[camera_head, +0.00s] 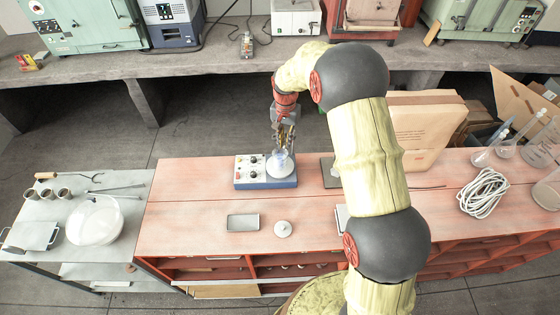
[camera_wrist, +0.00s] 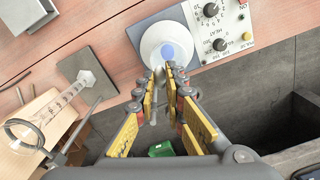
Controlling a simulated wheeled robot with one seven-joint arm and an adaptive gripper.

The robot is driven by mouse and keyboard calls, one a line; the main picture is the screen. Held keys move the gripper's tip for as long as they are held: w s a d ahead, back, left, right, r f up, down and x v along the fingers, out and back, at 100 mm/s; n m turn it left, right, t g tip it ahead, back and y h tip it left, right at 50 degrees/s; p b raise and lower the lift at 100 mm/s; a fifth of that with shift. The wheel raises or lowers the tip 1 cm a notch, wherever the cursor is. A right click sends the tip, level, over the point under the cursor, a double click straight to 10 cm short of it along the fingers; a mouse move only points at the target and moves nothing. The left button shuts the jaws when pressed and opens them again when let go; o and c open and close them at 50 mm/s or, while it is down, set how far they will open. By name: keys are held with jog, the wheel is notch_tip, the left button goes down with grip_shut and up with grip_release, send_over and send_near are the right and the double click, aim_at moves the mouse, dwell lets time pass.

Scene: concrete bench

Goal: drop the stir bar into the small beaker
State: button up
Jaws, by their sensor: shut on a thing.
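The small beaker (camera_head: 281,156) is clear glass with a bluish tint inside. It stands on the round white top of a blue-and-white stirrer plate (camera_head: 266,183); in the wrist view I look down on the beaker (camera_wrist: 168,50) and the stirrer's dial panel (camera_wrist: 219,25). My gripper (camera_head: 282,140) points down just above the beaker. In the wrist view my gripper's yellow-padded fingers (camera_wrist: 162,72) come together at the tips, in front of the beaker's near edge. A small whitish piece, seemingly the stir bar (camera_wrist: 159,76), is between the tips, mostly hidden.
A clear cylinder (camera_wrist: 76,92) lies or stands by a dark square plate (camera_wrist: 92,62) beside the stirrer. A grey tray (camera_head: 243,222) and a round white lid-like piece (camera_head: 283,229) sit in front. Coiled rope (camera_head: 484,194) and glassware (camera_head: 507,148) are at right.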

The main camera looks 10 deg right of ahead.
jog(key=shift+f+b, duration=0.7)
jog(key=shift+f, duration=1.05)
jog(key=o, duration=0.7)
jog(key=shift+o, duration=0.8)
notch_tip(320, 180, up, 12)
